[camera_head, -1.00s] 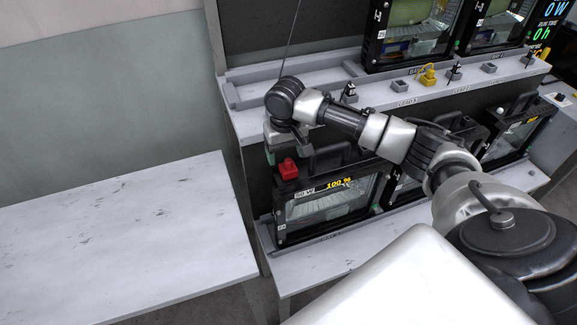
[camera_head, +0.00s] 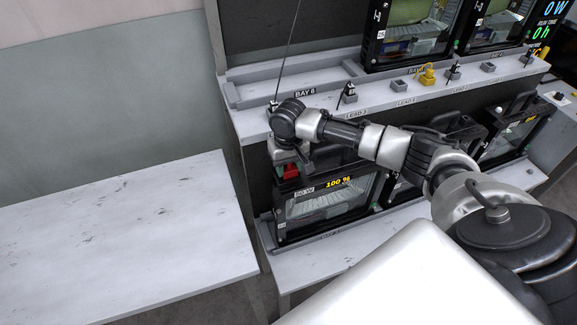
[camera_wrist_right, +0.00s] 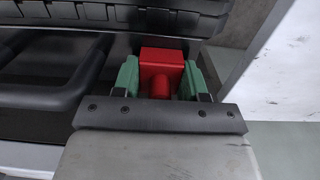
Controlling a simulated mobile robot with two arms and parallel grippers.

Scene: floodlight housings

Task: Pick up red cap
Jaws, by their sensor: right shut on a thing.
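The red cap (camera_head: 290,171) sits at the top left corner of the floodlight housing (camera_head: 327,206) in the lower bay, partly hidden by my right gripper (camera_head: 282,165). In the right wrist view the red cap (camera_wrist_right: 161,68) is a blocky piece with a rounded front, between the two green fingers of my right gripper (camera_wrist_right: 160,80). The fingers are shut on its sides. Whether the cap still rests on the housing cannot be told. My left gripper is not in view.
More housings stand to the right in the lower row and on the upper shelf (camera_head: 413,35). A yellow connector (camera_head: 428,74) and several grey sockets line the shelf ledge. The white table (camera_head: 120,235) at left is bare. The housing's black handle (camera_wrist_right: 60,80) is beside the gripper.

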